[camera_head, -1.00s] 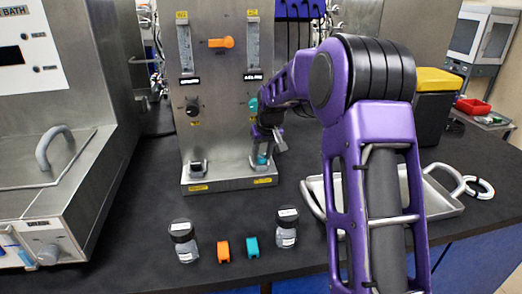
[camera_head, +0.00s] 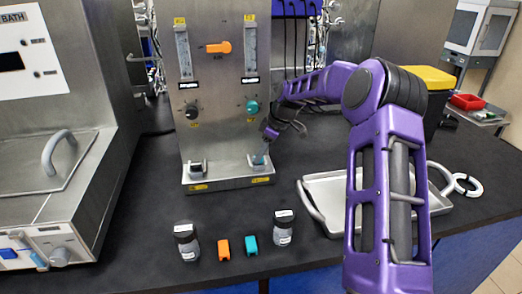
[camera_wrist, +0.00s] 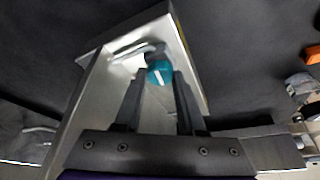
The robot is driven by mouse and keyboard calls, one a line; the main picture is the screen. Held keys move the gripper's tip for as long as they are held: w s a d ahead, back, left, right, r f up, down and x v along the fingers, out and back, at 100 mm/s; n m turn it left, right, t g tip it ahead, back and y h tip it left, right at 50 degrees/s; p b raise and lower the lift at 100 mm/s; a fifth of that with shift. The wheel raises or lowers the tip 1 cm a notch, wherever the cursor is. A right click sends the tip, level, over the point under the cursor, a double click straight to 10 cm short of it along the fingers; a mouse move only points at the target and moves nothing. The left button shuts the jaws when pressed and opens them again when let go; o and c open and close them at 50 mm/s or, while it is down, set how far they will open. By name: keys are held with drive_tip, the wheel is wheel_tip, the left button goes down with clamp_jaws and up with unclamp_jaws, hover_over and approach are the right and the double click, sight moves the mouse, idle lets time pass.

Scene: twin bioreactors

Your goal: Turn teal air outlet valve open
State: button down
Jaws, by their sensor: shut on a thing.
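The teal air outlet valve (camera_wrist: 160,73) is a round teal knob with a white stripe, on the metal base in the wrist view. In the head view, a small part of the teal valve (camera_head: 259,159) shows at the right of the panel's foot, mostly hidden by my gripper. My gripper (camera_wrist: 158,80) has its two dark fingers on either side of the valve and is shut on it. In the head view my gripper (camera_head: 264,148) points down at the valve from above. The stripe runs at a slight slant across the knob.
The upright panel (camera_head: 221,130) carries a teal knob (camera_head: 251,107), a black knob (camera_head: 191,110) and an orange handle (camera_head: 219,47). Two jars and small orange and teal pieces (camera_head: 251,244) stand in front. A metal tray (camera_head: 330,182) lies to the right.

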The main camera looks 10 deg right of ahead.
drive_tip(key=shift+w+n+g+p, duration=0.1)
drive_tip(key=shift+n+g+p, duration=0.2)
drive_tip(key=shift+n, duration=0.5)
drive_tip(key=c, duration=0.5)
unclamp_jaws()
drive_tip(key=p+v, duration=0.1)
drive_tip(key=v, duration=1.6)
drive_tip(key=shift+d+r, duration=0.15)
drive_tip(key=shift+d, duration=0.1)
drive_tip(key=shift+w, duration=0.15)
